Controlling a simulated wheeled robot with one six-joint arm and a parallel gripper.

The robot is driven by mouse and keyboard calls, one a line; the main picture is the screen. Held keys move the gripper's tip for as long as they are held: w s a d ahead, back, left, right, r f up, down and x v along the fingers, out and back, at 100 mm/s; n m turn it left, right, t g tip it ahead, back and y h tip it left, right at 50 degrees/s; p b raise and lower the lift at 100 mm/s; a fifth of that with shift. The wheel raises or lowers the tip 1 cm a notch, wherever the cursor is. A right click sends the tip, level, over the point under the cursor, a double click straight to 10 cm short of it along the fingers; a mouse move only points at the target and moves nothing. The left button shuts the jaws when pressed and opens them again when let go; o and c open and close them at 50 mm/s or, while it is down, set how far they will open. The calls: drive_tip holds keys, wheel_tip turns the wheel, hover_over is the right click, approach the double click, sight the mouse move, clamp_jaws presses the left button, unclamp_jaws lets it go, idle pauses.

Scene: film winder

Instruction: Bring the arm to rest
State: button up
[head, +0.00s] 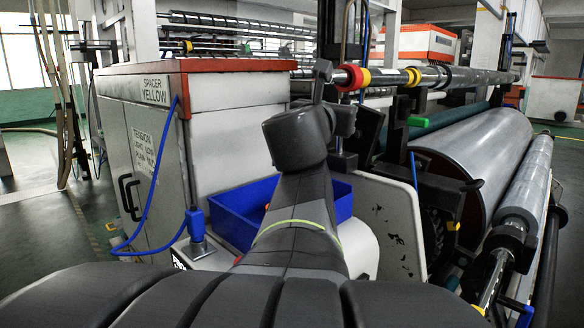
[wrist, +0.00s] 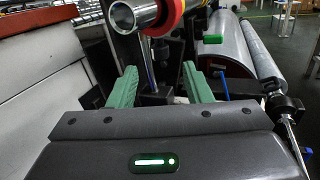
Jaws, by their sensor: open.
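My gripper shows in the wrist view (wrist: 160,88) with its two green fingers spread apart and nothing between them. Beyond and above the fingers is the open end of a metal shaft (wrist: 134,16) with a red collar (wrist: 172,14) and a yellow collar (wrist: 197,6). In the head view my dark arm reaches forward and up from the bottom middle, and its upper part stands in front of the machine. The gripper's fingers cannot be made out there. The shaft (head: 441,77) runs to the right, with its collared end just right of my arm's top.
A white cabinet (head: 150,135) with an orange-edged top stands left. A blue bin (head: 232,212) sits behind my arm, partly hidden by it. Large film rolls (head: 480,160) fill the right. A blue cable (head: 150,235) hangs at the cabinet. Open floor lies at far left.

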sight(346, 102)
drive_tip(key=x, duration=1)
drive_tip(key=shift+w+b, duration=0.1)
drive_tip(key=shift+b, duration=0.2)
